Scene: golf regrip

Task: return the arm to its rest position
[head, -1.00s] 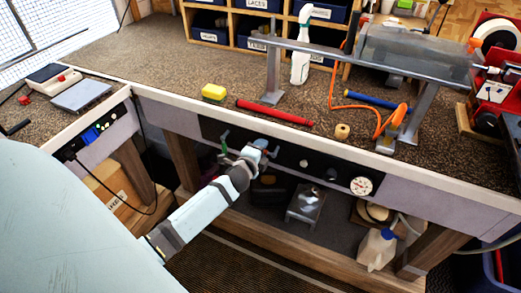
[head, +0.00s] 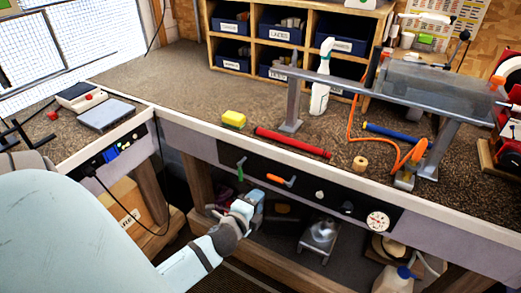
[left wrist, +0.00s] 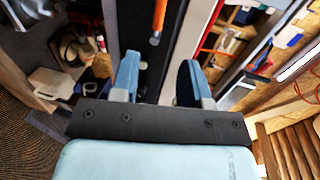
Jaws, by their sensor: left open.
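My left gripper (head: 254,198) is open and empty, in front of the bench's lower shelf and just below the black front panel. Its two blue-grey fingers stand apart with nothing between them in the left wrist view (left wrist: 160,78). A red grip (head: 293,142) lies on the bench top near the front edge. A blue grip (head: 392,132) lies farther right, by the metal stand. Both grips are apart from the gripper. My right gripper is not in view.
The bench front edge (head: 300,155) and black panel (head: 330,198) are just above the gripper. An orange-handled tool (head: 277,179) hangs on the panel. A white jug (head: 393,279) stands below.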

